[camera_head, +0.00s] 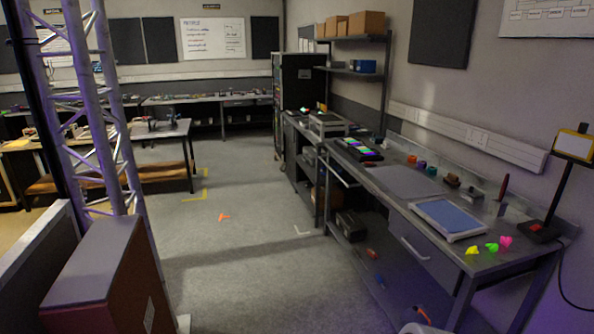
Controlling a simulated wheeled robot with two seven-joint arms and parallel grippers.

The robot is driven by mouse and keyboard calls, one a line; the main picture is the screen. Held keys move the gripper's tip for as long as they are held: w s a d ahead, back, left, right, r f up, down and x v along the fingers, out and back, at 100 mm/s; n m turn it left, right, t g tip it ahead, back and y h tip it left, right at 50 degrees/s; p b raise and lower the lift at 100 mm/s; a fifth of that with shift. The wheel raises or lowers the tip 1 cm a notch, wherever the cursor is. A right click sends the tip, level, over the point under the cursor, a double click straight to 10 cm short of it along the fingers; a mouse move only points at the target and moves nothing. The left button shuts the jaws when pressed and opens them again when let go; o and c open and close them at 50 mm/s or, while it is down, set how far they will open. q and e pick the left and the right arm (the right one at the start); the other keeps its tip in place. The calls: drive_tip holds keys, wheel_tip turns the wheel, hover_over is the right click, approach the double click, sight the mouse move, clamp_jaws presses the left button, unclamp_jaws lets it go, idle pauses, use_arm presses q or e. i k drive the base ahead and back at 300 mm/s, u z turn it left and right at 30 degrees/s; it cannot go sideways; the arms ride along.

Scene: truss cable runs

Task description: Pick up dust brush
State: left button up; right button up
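I cannot pick out the dust brush for certain. On the right workbench (405,184), a small brown and dark item (452,181) lies near the back edge and could be a brush, but it is too small to tell. A slim dark reddish upright handle (503,187) stands to the right of it, near the wall. Neither gripper is clearly in view. A pale rounded shape at the bottom edge, right of centre, is cut off and I cannot tell what it is.
The bench also holds a blue-topped tray (447,218), coloured pieces (491,246), tape rolls (421,164) and a lamp-like stand (560,190). A metal truss (105,120) and a brown box (100,275) block the left. The grey floor (245,255) between is mostly clear.

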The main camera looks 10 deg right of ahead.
sight(452, 179)
drive_tip(key=i, duration=3.4)
drive_tip(key=z, duration=3.4)
